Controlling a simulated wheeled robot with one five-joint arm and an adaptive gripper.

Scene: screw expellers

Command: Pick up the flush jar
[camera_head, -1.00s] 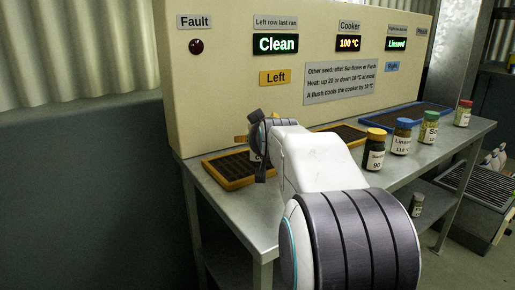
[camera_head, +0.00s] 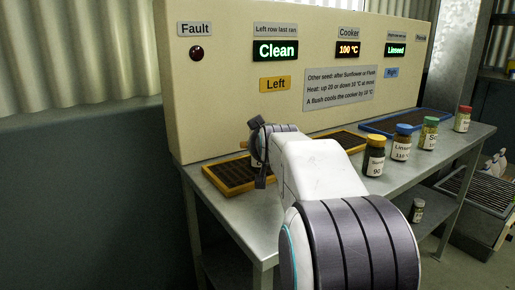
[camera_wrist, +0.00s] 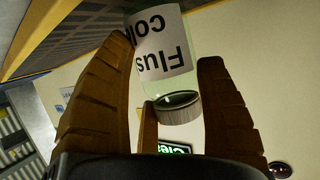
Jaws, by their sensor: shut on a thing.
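The flush jar (camera_wrist: 163,45) is clear, with a white label reading "Flush" and a grey lid, and appears upside down in the wrist view. My gripper (camera_wrist: 168,62) is shut on it, with brown ridged fingers on either side of the jar. In the head view my gripper (camera_head: 258,150) is over the left tray near the panel. There the jar is mostly hidden behind the gripper, so I cannot tell whether it is clear of the tray.
The left tray (camera_head: 222,188) has an orange rim; a blue-rimmed tray (camera_head: 372,128) lies further right. Several labelled jars stand along the bench (camera_head: 425,165), the nearest with a yellow lid (camera_head: 376,138). Another jar (camera_head: 417,211) is on the lower shelf. The panel (camera_head: 220,100) rises behind.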

